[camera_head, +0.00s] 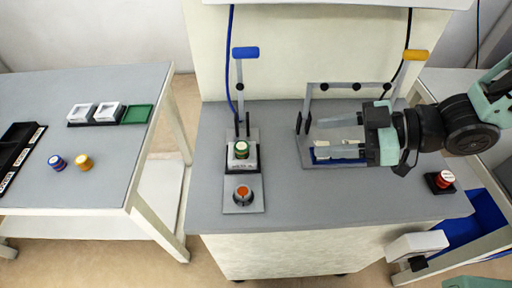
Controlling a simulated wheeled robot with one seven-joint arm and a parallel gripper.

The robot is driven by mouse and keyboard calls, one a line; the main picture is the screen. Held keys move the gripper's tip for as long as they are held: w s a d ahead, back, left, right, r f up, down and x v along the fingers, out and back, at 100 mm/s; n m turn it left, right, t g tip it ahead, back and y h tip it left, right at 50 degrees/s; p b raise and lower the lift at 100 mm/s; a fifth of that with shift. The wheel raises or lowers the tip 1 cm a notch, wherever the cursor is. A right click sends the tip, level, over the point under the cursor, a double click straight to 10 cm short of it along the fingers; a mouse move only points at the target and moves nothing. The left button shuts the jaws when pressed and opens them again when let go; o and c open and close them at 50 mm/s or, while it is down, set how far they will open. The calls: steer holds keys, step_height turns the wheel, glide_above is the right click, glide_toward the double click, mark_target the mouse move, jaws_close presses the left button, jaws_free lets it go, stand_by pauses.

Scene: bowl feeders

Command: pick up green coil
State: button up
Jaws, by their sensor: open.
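The green coil (241,149) is a small round piece with a green top. It sits upright in a white block on the left fixture, below the blue-handled lever (245,53). My gripper (320,138) comes in from the right and points left. Its two light fingers are apart, over the right fixture with the blue base (322,157). It is to the right of the green coil and well apart from it. A small pale piece lies near the fingers; I cannot tell whether it is between them.
An orange knob (242,193) is in front of the coil. The raised yellow-handled lever (415,55) stands behind my gripper. A red button-like piece (444,180) is at the right. The left table (100,190) holds a blue coil (57,163) and a yellow coil (83,162).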

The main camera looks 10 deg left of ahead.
steer(key=b, duration=0.2)
glide_toward(245, 146)
steer(key=x, duration=0.3)
steer(key=shift+w+a+f, duration=0.2)
steer(key=shift+w+a, duration=0.1)
steer(key=shift+a, duration=0.05)
steer(key=shift+s+x, duration=0.15)
steer(key=shift+x, duration=1.2)
steer(key=shift+s+x, duration=0.2)
steer(key=shift+x, duration=1.1)
steer(key=shift+c, duration=0.3)
steer(key=c, duration=1.1)
steer(key=shift+r, duration=0.1)
step_height(245, 146, up, 10)
steer(key=p, duration=0.2)
